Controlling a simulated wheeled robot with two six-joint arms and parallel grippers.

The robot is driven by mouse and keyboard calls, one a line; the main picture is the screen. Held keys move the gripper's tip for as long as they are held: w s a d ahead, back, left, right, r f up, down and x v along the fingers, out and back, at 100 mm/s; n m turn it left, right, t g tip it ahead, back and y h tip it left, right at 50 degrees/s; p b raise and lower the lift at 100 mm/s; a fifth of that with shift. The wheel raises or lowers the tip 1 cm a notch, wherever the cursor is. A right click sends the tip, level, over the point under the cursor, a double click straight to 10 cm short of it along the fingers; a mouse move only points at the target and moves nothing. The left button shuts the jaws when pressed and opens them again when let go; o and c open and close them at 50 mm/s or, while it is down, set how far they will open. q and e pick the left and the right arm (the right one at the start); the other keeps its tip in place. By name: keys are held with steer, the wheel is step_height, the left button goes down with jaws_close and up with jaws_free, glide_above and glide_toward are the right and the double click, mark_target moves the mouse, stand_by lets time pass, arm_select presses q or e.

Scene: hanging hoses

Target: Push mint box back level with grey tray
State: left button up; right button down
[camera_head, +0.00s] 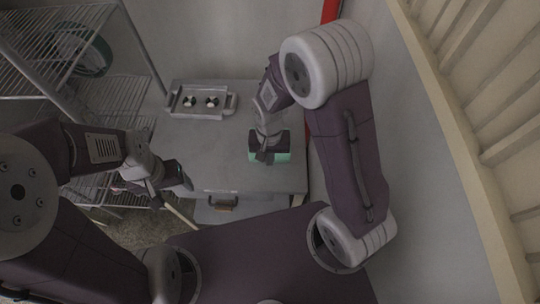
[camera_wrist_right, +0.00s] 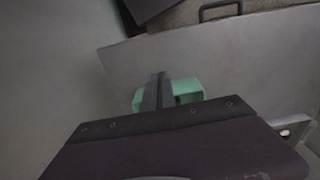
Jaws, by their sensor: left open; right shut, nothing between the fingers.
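The mint box (camera_head: 283,156) sits on the grey cabinet top, near its front right part, with much of it hidden under my right gripper. The grey tray (camera_head: 201,114) with handles stands at the back left of the same top. My right gripper (camera_head: 264,156) is shut and empty, over the mint box; I cannot tell if it touches. In the right wrist view the closed fingers (camera_wrist_right: 160,92) overlap the mint box (camera_wrist_right: 187,88). My left gripper (camera_head: 184,184) is open, left of the cabinet's front edge, away from the box.
The grey cabinet top (camera_head: 215,160) is clear between tray and box. Two round black-and-white items (camera_head: 211,102) are in the tray. A wire shelf (camera_head: 112,100) stands at the left with a green coil (camera_head: 88,52). A red post (camera_head: 331,10) and wall are at the right.

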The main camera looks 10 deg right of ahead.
mark_target(279, 158)
steer(key=f, duration=0.5)
steer(key=shift+s+a+f, duration=0.25)
steer(key=shift+s+f, duration=0.05)
steer(key=shift+s, duration=0.05)
steer(key=w, duration=0.2)
steer(key=w+d+p, duration=0.1)
steer(key=w, duration=0.1)
steer(key=shift+d, duration=0.15)
steer(key=shift+w, duration=0.1)
